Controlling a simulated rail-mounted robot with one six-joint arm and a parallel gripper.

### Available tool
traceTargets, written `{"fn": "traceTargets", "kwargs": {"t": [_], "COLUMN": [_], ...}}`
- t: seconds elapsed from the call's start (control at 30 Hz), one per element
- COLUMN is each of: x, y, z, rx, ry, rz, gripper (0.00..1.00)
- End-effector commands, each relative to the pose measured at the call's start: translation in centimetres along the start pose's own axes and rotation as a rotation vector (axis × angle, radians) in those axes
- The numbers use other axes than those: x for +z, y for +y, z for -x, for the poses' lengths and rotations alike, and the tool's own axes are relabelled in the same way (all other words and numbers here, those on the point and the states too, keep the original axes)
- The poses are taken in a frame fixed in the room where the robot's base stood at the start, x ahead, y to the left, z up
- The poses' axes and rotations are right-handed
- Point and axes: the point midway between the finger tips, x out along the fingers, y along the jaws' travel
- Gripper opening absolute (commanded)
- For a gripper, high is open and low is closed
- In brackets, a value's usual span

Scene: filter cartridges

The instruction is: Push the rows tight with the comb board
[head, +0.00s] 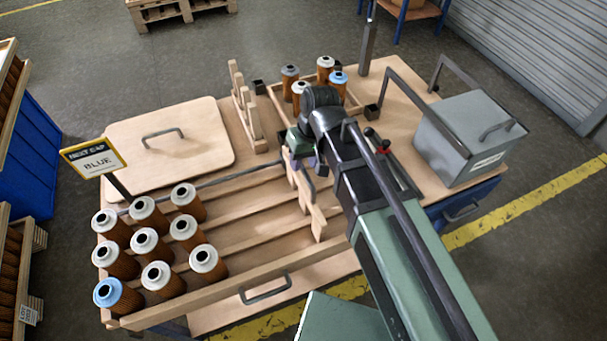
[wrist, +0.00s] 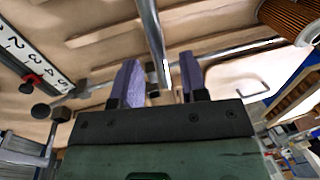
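The wooden comb board (head: 317,212) stands across the right part of the lane tray (head: 215,292), partly hidden by my arm. My gripper (head: 302,150) is at its upper end. In the wrist view the purple fingers of my gripper (wrist: 160,82) are apart, with a grey metal bar (wrist: 150,35) running between them and gaps on both sides. I cannot tell for sure that this bar is the board's handle. The rows of upright cartridges (head: 150,245) stand at the tray's left end, white-capped except for a blue-capped one (head: 117,296) at the front left corner.
A small crate (head: 275,95) at the back holds several cartridges with mixed caps. A slotted wooden rack (head: 247,105) stands left of it. A handled lid (head: 170,150) lies behind the rows, beside a "NEXT CAP BLUE" sign (head: 95,158). A grey box (head: 468,140) stands right. The middle lanes are empty.

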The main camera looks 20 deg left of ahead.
Motion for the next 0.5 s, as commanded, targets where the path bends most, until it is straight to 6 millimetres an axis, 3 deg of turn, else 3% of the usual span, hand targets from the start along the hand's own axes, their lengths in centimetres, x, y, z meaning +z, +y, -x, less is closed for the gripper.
{"fn": "traceTargets", "kwargs": {"t": [0.03, 0.3, 0.5], "x": [0.01, 0.0, 0.0], "y": [0.1, -0.04, -0.03], "z": [-1.12, -0.92, -0.91], "rx": [0.0, 0.0, 0.0], "ry": [0.0, 0.0, 0.0], "rz": [0.001, 0.0, 0.0], "gripper": [0.4, 0.4, 0.11]}}
